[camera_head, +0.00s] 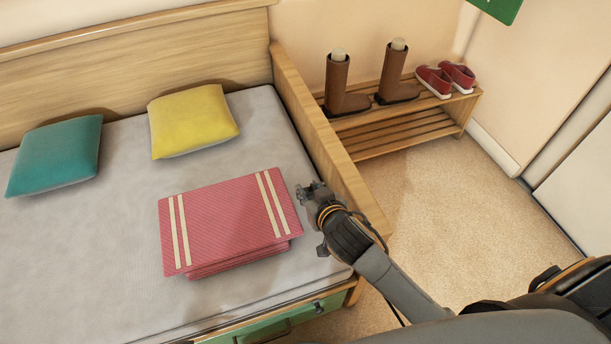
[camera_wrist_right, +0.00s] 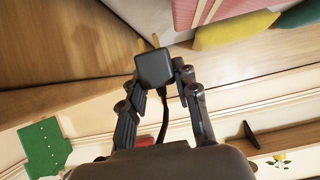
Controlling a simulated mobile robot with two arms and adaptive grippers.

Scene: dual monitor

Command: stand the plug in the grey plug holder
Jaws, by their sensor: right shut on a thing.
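My right gripper (camera_head: 312,190) is over the right edge of the bed, beside the folded pink blanket. In the right wrist view the gripper (camera_wrist_right: 160,80) is shut on a black, block-shaped plug (camera_wrist_right: 154,67) with a black cable (camera_wrist_right: 166,118) trailing from it. In the head view the plug cannot be made out clearly. I cannot identify the grey plug holder in either view. My left gripper is not in view.
The folded blanket (camera_head: 225,222) lies on the bed's mattress (camera_head: 120,210), with yellow (camera_head: 193,121) and teal (camera_head: 56,157) pillows behind. The wooden bed side rail (camera_head: 318,130) stands near my gripper. A shoe rack (camera_head: 400,130) holds boots and red shoes. Carpet (camera_head: 450,200) is clear.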

